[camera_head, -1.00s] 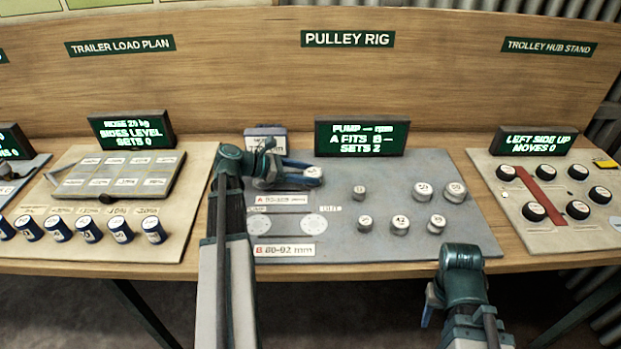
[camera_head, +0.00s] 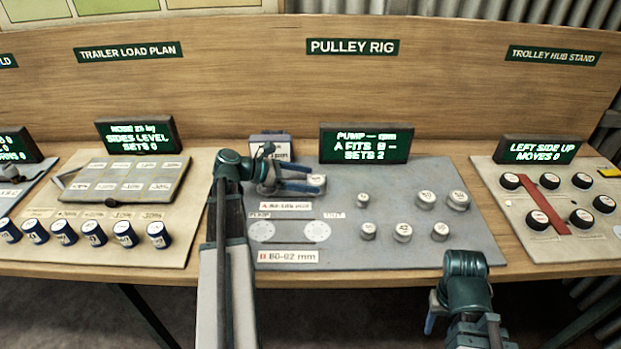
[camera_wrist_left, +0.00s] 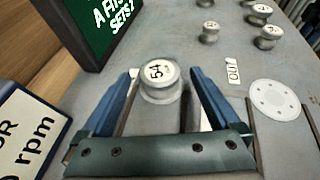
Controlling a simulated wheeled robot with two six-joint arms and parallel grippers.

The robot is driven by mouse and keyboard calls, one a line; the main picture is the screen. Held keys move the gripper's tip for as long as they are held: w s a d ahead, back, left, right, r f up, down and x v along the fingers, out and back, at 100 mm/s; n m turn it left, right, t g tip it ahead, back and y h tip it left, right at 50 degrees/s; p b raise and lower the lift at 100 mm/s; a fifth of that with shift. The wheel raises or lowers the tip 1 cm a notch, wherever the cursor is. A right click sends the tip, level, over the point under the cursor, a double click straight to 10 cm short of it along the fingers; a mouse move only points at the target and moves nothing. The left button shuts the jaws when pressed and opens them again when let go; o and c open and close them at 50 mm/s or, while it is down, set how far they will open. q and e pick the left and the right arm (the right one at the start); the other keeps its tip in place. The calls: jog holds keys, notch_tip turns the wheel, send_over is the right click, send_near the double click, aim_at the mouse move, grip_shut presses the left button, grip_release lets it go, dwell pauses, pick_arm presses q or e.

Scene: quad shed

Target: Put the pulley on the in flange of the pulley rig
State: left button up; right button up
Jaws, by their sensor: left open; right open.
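A light grey pulley marked 54 (camera_wrist_left: 160,78) stands upright at the upper left of the pulley rig board (camera_head: 400,255). It also shows in the head view (camera_head: 317,183). My left gripper (camera_head: 308,180) is open, with its blue fingers (camera_wrist_left: 165,90) on either side of the pulley and gaps visible between them. What the pulley stands on is hard to make out. Two pale round flanges (camera_head: 261,232) (camera_head: 316,231) lie bare lower on the board; an OUT label (camera_wrist_left: 233,70) is near the right one. My right gripper (camera_head: 435,312) is open and empty in front of the board.
Several other pulleys (camera_head: 402,232) stand on the right half of the board. The rig display (camera_head: 366,143) reads "A fits B –, sets 2". A small sign block (camera_head: 271,147) stands behind my left gripper. Trailer weights (camera_head: 125,234) and the hub stand (camera_head: 548,205) flank the board.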

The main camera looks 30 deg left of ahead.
pick_arm(q)
jog(key=p+v, duration=0.3)
jog(key=v, duration=0.6)
jog(key=shift+s+a+r, duration=0.15)
jog(key=shift+a, duration=0.1)
jog(key=shift+s+a+r, duration=0.1)
jog(key=shift+s+a, duration=0.2)
jog(key=shift+s, duration=0.1)
jog(key=shift+p, duration=0.3)
